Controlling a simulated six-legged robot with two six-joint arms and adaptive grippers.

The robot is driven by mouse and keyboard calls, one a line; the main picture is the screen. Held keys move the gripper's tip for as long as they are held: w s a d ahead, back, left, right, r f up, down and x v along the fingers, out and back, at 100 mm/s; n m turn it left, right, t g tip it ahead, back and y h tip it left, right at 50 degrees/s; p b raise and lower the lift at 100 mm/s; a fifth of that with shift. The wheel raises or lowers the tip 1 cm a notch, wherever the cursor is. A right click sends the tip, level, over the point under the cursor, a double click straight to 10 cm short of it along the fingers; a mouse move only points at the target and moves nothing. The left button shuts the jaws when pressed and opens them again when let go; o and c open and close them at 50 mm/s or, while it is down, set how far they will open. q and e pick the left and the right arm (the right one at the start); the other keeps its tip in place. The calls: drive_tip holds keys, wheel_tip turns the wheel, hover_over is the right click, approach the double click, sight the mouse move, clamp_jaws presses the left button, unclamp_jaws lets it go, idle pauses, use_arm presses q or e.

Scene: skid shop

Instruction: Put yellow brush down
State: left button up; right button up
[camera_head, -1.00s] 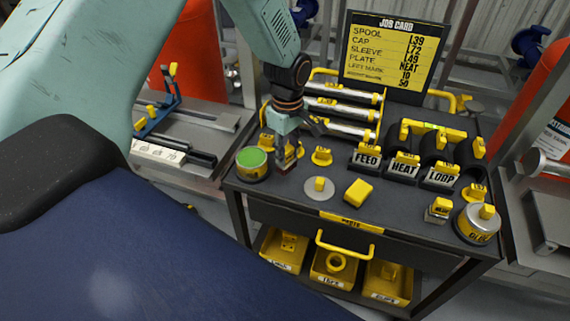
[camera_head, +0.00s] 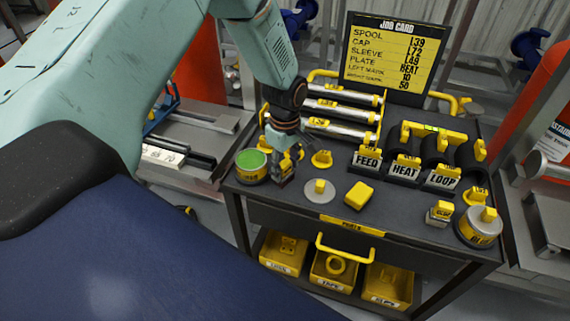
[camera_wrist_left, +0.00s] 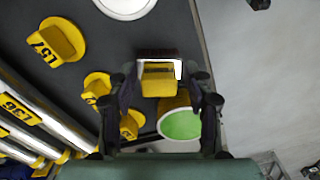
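The yellow brush (camera_wrist_left: 158,80) sits between the fingers of my left gripper (camera_wrist_left: 160,75) in the left wrist view, with dark reddish bristles at its far end. The fingers appear closed on its sides. In the head view the left gripper (camera_head: 284,165) is low over the left front of the cart top (camera_head: 330,222), beside the tin with the green top (camera_head: 252,160). The brush is mostly hidden there by the gripper, and I cannot tell whether it touches the cart top. My right gripper is not in view.
A round grey plate (camera_head: 319,192) and a yellow block (camera_head: 359,195) lie right of the gripper. Yellow-handled pieces (camera_head: 322,159) and silver rods (camera_head: 340,112) are behind. FEED, HEAT and LOOP holders (camera_head: 404,168) stand further right. Some cart top shows bare near the front.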

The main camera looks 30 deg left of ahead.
sight(285, 163)
use_arm(q)
drive_tip(key=shift+d, duration=0.1)
drive_tip(key=shift+r, duration=0.1)
drive_tip(key=shift+w+a+r, duration=0.1)
drive_tip(key=shift+a+r, duration=0.1)
drive_tip(key=shift+r, duration=0.15)
wheel_tip(285, 163, up, 11)
drive_tip(key=p, duration=0.1)
drive_tip(key=s+d+f+m, duration=0.4)
drive_tip(key=s+f, duration=0.4)
drive_tip(key=s+d+f+m, duration=0.3)
drive_tip(key=s+f+m, duration=0.1)
drive_tip(key=s+f, duration=0.4)
drive_tip(key=s+f+m, duration=0.1)
drive_tip(key=s+m, duration=0.1)
drive_tip(key=s, duration=0.3)
drive_tip(key=s+f+m, duration=0.1)
drive_tip(key=s+m, duration=0.2)
drive_tip(key=s, duration=0.2)
drive_tip(key=s+d+f+m, duration=0.1)
drive_tip(key=s+f+m, duration=0.1)
drive_tip(key=s, duration=0.4)
drive_tip(key=shift+d+m, duration=0.1)
drive_tip(key=shift+m, duration=0.3)
